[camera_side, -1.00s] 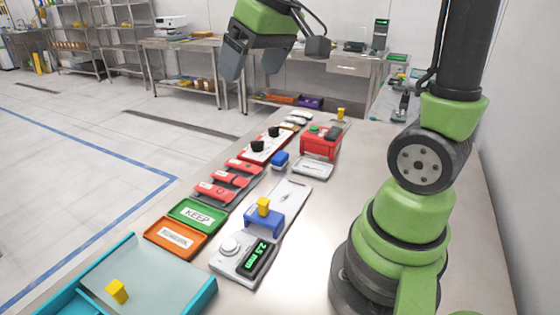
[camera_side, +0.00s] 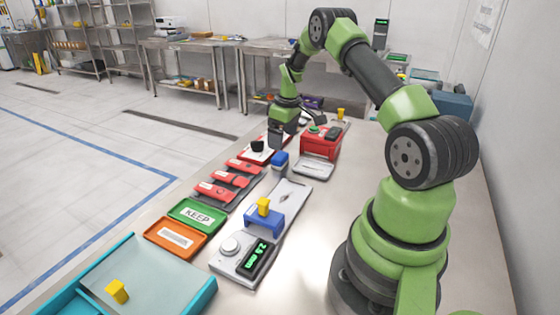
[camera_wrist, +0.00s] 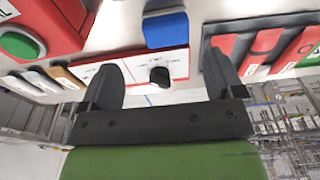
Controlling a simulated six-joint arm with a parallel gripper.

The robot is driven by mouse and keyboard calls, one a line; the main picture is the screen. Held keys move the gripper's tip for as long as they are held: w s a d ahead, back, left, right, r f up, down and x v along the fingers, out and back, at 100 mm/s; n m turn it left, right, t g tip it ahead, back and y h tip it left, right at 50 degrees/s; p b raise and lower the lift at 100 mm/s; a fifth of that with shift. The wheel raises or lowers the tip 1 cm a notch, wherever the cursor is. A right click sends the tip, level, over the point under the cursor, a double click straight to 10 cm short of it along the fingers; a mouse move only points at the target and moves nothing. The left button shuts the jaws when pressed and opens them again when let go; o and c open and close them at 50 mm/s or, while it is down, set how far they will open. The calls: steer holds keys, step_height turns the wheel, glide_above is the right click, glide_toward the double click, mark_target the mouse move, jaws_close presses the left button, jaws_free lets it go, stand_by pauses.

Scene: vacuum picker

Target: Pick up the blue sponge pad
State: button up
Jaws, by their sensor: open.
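The blue sponge pad (camera_side: 280,158) appears to be the small blue block on the steel table, left of the red box. It seems to rest on a pale base. In the wrist view the blue pad (camera_wrist: 166,30) is at the top middle, beyond the fingertips. My gripper (camera_side: 278,137) hangs above the table, just behind the pad in the side view. In the wrist view my gripper (camera_wrist: 163,62) has its two dark fingers wide apart, with nothing held between them. The exact height of the fingertips over the table cannot be told.
A white-and-red panel with black knobs (camera_side: 257,146) is partly hidden behind my gripper. The red box (camera_side: 320,141) with a green button stands right of the pad. Red tools (camera_side: 228,180) lie at left. A blue stand (camera_side: 264,222) with a yellow block is in front.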

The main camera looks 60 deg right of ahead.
mark_target(280, 155)
steer(key=f, duration=0.6)
steer(key=shift+w+a+f, duration=0.25)
steer(key=shift+a, duration=0.15)
steer(key=c, duration=1)
